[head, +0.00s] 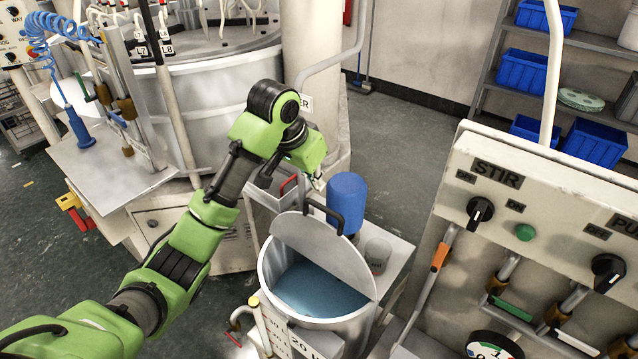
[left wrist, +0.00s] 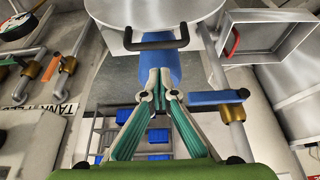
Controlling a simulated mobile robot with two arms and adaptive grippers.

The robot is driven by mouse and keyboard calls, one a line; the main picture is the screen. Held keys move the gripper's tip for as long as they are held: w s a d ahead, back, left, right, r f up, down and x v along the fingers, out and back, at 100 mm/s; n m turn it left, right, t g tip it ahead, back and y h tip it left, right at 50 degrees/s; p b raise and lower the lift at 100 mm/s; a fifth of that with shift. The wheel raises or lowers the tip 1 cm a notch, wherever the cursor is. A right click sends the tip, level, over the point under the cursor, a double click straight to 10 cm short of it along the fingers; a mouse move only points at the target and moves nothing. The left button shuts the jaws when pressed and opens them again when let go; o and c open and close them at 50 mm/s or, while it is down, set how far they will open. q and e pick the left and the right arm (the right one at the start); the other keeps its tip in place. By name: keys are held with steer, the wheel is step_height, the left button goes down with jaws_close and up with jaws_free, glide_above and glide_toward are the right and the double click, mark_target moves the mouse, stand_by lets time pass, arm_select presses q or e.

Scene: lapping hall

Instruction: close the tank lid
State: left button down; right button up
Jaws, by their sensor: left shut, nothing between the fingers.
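The tank (head: 268,268) is an open metal drum with blue liquid inside, in the lower middle of the head view. Its round grey lid (head: 325,252) is raised and tilted over the opening. A black bar handle (head: 324,216) sits at the lid's upper part. In the left wrist view the lid (left wrist: 150,12) fills the top, with the handle (left wrist: 156,43) below it. My left gripper (head: 317,181) is just beyond and above the handle, shut and empty; its fingers (left wrist: 157,88) also show in the left wrist view. My right gripper is out of view.
A big machine drum (head: 215,105) is at the back left. Open floor (head: 420,140) lies behind.

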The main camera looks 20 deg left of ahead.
arm_select(q)
steer(key=p+x, duration=0.2)
steer(key=x, duration=0.6)
steer(key=shift+f, duration=0.15)
steer(key=shift+w, duration=0.1)
